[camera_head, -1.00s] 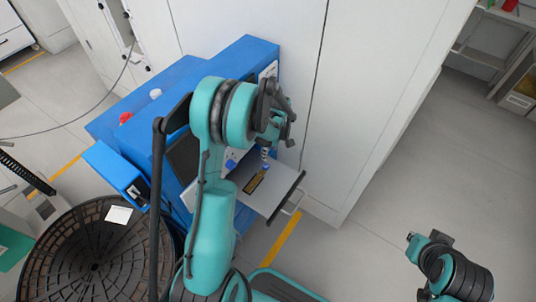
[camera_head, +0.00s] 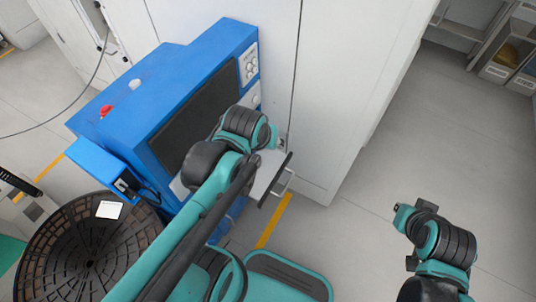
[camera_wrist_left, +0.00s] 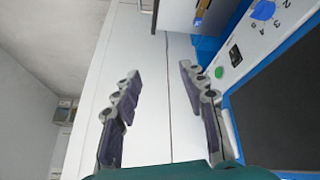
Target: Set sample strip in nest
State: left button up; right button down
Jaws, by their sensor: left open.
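My left gripper shows in the left wrist view (camera_wrist_left: 160,100), its two fingers wide apart with nothing between them. In the head view its wrist covers most of the grey pull-out tray (camera_head: 268,172) on the blue machine (camera_head: 185,85), and the fingers are mostly hidden. In the left wrist view a narrow yellow-brown piece (camera_wrist_left: 202,9) shows at the top edge by the tray (camera_wrist_left: 176,14), clear of the fingers. I cannot tell whether it is the sample strip or its nest. My right arm's end (camera_head: 403,217) is at lower right, away from the machine; its fingers are unclear.
White cabinets (camera_head: 345,90) stand right behind the tray. A large black slotted reel (camera_head: 85,250) with a white label (camera_head: 109,209) is at lower left. The tray has a bar handle (camera_head: 285,182). Floor at right is clear; shelves with bins (camera_head: 500,65) stand far right.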

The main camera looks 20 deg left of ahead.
pick_arm(q)
jog(key=s+m, duration=0.1)
jog(key=s+d+m, duration=0.1)
jog(key=s+m+t, duration=0.1)
jog(key=shift+s+d+f, duration=0.1)
jog(key=shift+s+d, duration=0.3)
dwell(1.1)
